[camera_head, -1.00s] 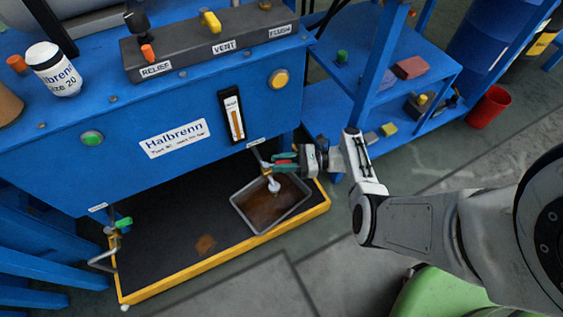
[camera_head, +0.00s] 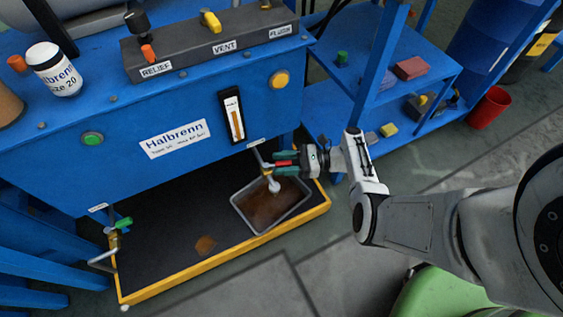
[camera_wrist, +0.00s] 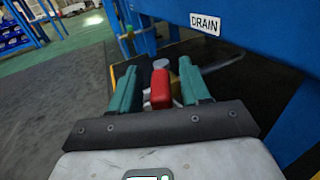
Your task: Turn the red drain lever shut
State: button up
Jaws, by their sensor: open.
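The red drain lever (camera_wrist: 161,90) lies between the two green fingers of my gripper (camera_wrist: 160,92) in the wrist view, under the DRAIN label (camera_wrist: 205,23). The fingers stand apart on either side of it; contact cannot be told. In the head view the red lever (camera_head: 283,163) shows small between the fingers of my gripper (camera_head: 284,166). The drain valve (camera_head: 266,168) has a whitish stream or spout below it, over a grey tray (camera_head: 242,210) with brown liquid.
A second valve with a green lever (camera_head: 124,222) is at the left of the yellow-edged platform (camera_head: 220,256). A blue shelf post (camera_head: 376,75) stands behind my wrist. A red bucket (camera_head: 489,107) stands at the right.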

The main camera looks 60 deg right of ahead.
jog(key=v, duration=1)
jog(key=shift+s+d, duration=0.1)
jog(key=shift+c, duration=0.3)
